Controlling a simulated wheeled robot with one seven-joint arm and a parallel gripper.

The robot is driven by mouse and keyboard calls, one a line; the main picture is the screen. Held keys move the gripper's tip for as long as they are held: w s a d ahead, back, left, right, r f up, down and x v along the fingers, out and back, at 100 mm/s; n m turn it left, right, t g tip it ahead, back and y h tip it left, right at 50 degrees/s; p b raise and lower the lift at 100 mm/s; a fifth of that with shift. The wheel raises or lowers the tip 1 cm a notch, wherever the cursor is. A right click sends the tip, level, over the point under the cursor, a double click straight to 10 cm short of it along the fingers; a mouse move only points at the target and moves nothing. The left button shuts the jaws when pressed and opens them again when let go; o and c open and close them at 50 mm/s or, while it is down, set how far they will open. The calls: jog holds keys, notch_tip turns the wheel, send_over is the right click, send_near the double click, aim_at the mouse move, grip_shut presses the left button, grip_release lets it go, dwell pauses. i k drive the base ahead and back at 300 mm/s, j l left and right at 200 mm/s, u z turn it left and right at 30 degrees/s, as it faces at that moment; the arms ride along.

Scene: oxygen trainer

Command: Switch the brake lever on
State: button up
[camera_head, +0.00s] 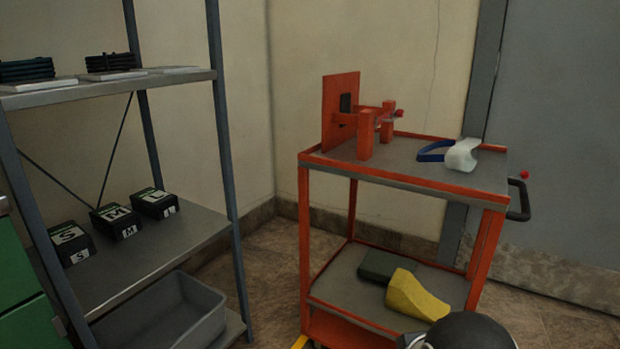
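An orange cart (400,179) with two grey shelves stands right of centre, near the wall. A small red knob (524,174) shows beside the black handle (519,203) at the cart's right end. It may be the tip of the brake lever, but its shaft and setting cannot be made out. A small yellow piece (300,342) shows low at the cart's left front, cut off by the picture's bottom edge; I cannot tell what it is. A dark rounded part of my arm shows at the bottom right. My gripper is not in view.
An orange stand (340,112) and a white mask with blue strap (462,155) are on the cart's top. A yellow wedge (418,296) and dark green block (390,265) lie below. A shelf rack (228,150) stands left. Floor (268,250) shows between rack and cart.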

aim_at(524, 174)
jog(key=k+l+z, duration=0.1)
jog(key=l, duration=0.8)
jog(key=k+l+z, duration=0.1)
jog(key=l, duration=0.75)
